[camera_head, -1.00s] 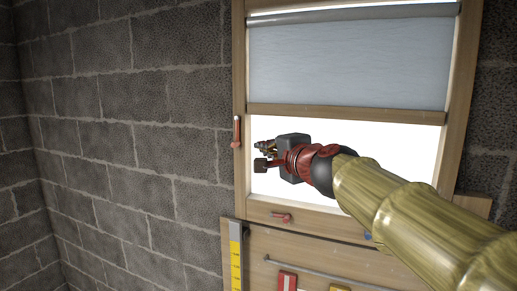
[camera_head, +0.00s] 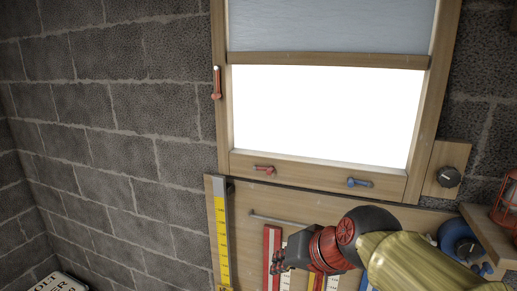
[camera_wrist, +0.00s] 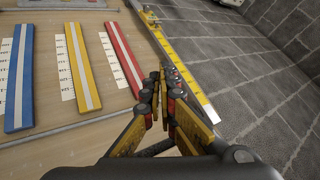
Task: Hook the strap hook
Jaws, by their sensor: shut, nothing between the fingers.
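No piece can be told for certain as the strap hook. A small red fitting (camera_head: 264,168) and a blue fitting (camera_head: 359,182) sit on the window's bottom rail. A longer red fitting (camera_head: 217,83) hangs on the left window frame. My arm hides part of the board in the head view.
The wooden board (camera_wrist: 75,118) also bears a yellow strip (camera_wrist: 82,66) and a blue strip (camera_wrist: 19,77). A thin metal rod (camera_head: 290,221) crosses it. A black knob (camera_head: 449,176) is at right, above a shelf (camera_head: 490,235) with a red-caged item. Brick wall stands left.

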